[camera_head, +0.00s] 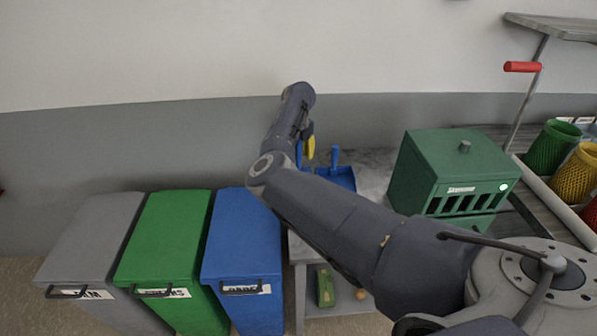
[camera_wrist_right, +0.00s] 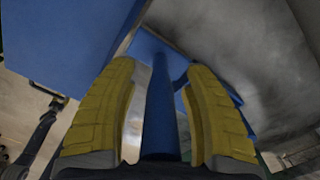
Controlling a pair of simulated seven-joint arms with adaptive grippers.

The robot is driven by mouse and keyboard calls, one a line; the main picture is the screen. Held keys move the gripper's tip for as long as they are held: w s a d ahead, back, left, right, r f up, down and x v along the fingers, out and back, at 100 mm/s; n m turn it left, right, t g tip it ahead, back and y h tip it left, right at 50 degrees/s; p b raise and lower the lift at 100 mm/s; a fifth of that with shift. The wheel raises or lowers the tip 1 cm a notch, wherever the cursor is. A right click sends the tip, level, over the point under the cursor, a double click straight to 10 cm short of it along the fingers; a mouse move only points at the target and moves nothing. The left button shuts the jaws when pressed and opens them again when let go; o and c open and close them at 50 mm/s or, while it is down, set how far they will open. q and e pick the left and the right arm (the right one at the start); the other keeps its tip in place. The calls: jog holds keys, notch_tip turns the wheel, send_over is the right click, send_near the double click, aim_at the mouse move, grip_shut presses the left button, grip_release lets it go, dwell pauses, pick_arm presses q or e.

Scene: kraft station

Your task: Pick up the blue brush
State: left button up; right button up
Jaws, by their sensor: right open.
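The blue brush is mostly hidden behind my right arm in the head view, where a thin blue strip (camera_head: 299,154) shows beside the gripper. In the right wrist view a blue handle (camera_wrist_right: 160,115), which looks like the brush's, stands between the two yellow fingers. My right gripper (camera_head: 309,146) is open around it, with a gap visible on each side in the wrist view (camera_wrist_right: 158,78). The brush's bristle end cannot be made out. My left gripper is not in view.
A blue dustpan (camera_head: 340,178) lies on the grey table (camera_head: 374,160) close to the gripper. Grey (camera_head: 92,235), green (camera_head: 165,240) and blue (camera_head: 243,245) bins stand left of the table. A green slotted box (camera_head: 450,165) stands to the right. The wall is close behind.

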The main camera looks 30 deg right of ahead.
jog(key=shift+c, duration=0.5)
grip_shut()
jog(key=shift+r, duration=0.1)
